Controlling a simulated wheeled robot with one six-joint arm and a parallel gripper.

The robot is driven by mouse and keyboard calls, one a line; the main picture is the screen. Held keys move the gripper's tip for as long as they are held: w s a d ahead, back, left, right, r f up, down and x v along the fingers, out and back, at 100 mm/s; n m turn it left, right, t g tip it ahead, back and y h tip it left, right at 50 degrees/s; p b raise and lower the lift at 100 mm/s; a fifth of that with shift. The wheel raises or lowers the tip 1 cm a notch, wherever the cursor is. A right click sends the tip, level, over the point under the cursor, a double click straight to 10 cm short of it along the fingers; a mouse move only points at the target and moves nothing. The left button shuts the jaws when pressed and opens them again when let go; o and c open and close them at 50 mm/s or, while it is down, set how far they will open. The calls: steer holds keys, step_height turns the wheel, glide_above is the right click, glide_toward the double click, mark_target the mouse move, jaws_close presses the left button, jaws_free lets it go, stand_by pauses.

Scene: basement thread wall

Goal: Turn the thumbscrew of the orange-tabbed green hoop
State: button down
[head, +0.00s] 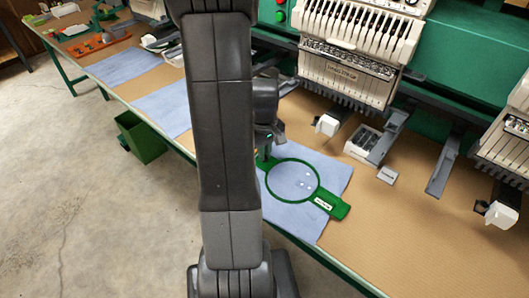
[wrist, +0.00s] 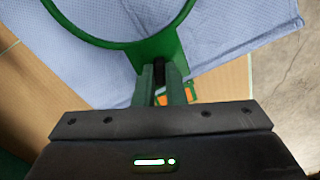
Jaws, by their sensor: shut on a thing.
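The green hoop (head: 318,183) lies on blue cloth (head: 300,222) on the tan table, with a green arm and white label at its right end. In the wrist view the hoop (wrist: 163,45) curves across the top. My gripper (wrist: 160,72) is shut on the dark thumbscrew (wrist: 158,67) at the hoop's bracket, one finger on each side. An orange tab (wrist: 178,99) shows partly behind and below the fingers. In the head view my gripper (head: 265,152) is at the hoop's far left edge; the thumbscrew and tab are hidden there.
Embroidery machine heads (head: 345,75) with white fittings overhang the table behind the hoop. More blue cloths (head: 160,108) lie leftward. Open floor lies in front.

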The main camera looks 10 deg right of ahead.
steer(key=m+b, duration=0.1)
steer(key=m, duration=0.7)
steer(key=m+b, duration=0.1)
steer(key=m, duration=0.3)
steer(key=shift+m, duration=0.3)
steer(key=m, duration=0.3)
steer(key=shift+m, duration=0.3)
steer(key=m+b, duration=0.1)
steer(key=m, duration=0.3)
steer(key=shift+m, duration=0.3)
steer(key=m, duration=0.3)
steer(key=shift+m, duration=0.3)
steer(key=m, duration=0.4)
steer(key=shift+m+b, duration=0.3)
steer(key=shift+m, duration=1.8)
